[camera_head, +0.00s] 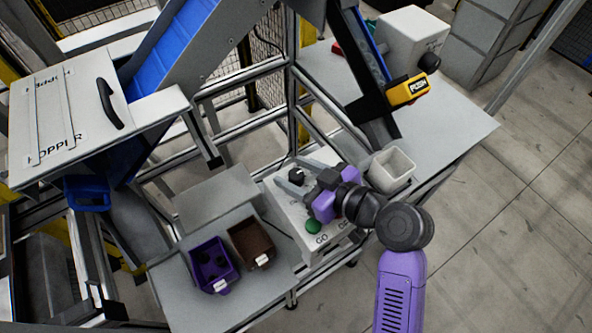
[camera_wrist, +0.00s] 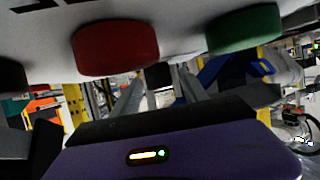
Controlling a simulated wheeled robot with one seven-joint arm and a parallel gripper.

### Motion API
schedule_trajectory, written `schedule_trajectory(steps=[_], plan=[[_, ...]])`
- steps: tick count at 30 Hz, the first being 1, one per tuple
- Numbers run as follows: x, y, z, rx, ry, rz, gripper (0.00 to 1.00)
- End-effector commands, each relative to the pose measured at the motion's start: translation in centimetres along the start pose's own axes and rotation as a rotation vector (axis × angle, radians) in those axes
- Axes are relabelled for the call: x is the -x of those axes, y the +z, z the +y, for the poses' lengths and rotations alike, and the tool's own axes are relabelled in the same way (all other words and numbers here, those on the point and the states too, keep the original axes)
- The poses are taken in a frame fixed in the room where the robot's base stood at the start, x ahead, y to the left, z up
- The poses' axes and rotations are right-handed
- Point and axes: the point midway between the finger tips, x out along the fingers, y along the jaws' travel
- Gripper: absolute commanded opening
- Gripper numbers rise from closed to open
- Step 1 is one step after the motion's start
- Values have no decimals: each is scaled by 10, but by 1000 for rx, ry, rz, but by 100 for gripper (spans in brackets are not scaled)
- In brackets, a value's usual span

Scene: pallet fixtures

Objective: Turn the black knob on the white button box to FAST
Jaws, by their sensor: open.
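The white button box (camera_head: 299,238) stands on the grey table in the head view, with a green button (camera_head: 313,227) near its "GO" lettering. The black knob (camera_head: 296,174) is at the box's far end. My gripper (camera_head: 295,173) is open over the box, its two grey fingers reaching toward the knob, which appears between the tips; contact cannot be told. In the wrist view, a red button (camera_wrist: 115,48) and the green button (camera_wrist: 245,28) show close up. The knob's pointer and the FAST mark are not readable, and my gripper hides part of the box.
A purple bin (camera_head: 209,268) and a brown bin (camera_head: 251,241) stand left of the box. A white open container (camera_head: 391,170) is close to my wrist on the right. A yellow PUSH block (camera_head: 408,89) and the hopper (camera_head: 70,120) stand farther off.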

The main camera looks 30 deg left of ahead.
Motion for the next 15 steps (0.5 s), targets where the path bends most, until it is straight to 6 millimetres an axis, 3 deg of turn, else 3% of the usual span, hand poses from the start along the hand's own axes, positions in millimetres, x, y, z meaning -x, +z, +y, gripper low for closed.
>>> schedule_trajectory(steps=[2,10,15], plan=[[0,0,0,0,0,0,52],[0,0,0,0,0,0,0],[1,0,0,-1,3,0,0]])
